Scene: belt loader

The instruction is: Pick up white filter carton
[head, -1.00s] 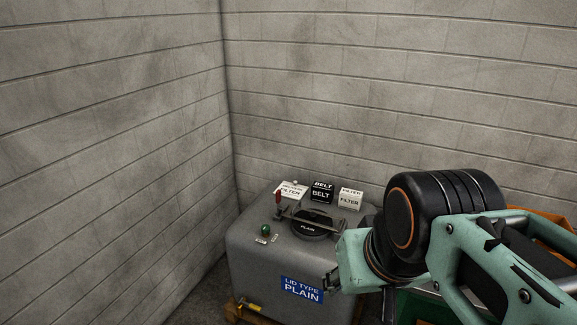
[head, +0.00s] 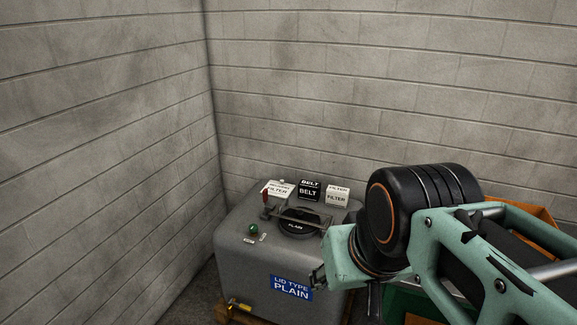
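Two white cartons marked FILTER stand on top of a grey machine. One white filter carton (head: 337,197) is at the right of the row; the other white carton (head: 279,189) is at the left, partly behind a red-handled lever. A black BELT carton (head: 309,191) stands between them. My gripper (head: 318,279) shows only as a small dark part at the left end of my mint-green arm, in front of the machine's right side. It is below the cartons in the picture and apart from them. Its fingers are too hidden to tell open from shut.
The grey machine (head: 243,273) carries a black round PLAIN lid (head: 299,226), a green button (head: 253,230) and a blue label (head: 291,287). Block walls close in behind and left. An orange container (head: 520,214) and a green one (head: 402,306) are partly behind my arm.

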